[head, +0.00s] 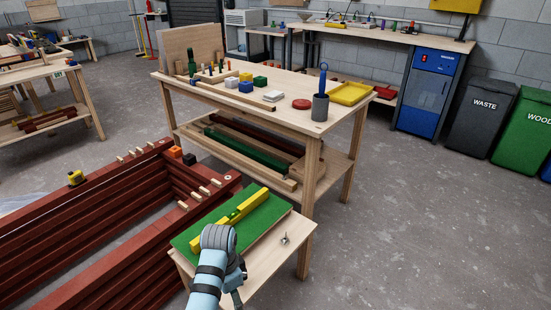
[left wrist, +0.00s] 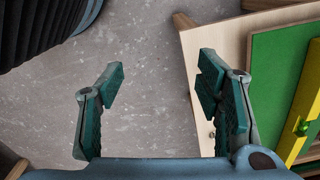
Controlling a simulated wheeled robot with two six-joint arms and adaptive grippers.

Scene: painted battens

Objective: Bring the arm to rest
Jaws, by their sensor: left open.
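My left gripper (left wrist: 161,78) is open and empty in the left wrist view, with its two green-padded fingers spread and grey floor showing between them. In the head view my light blue arm rises from the bottom middle, and its grey wrist covers the near edge of a small wooden table (head: 264,271). The table's pale top (left wrist: 208,42) lies right of the fingers in the left wrist view. A green mat (head: 262,220) on it carries a yellow level (head: 247,203). My right gripper is not in view.
A small metal piece (head: 284,239) lies on the small table, right of the mat. Stacked dark red battens (head: 75,225) fill the left. Floor (head: 420,220) on the right is clear.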

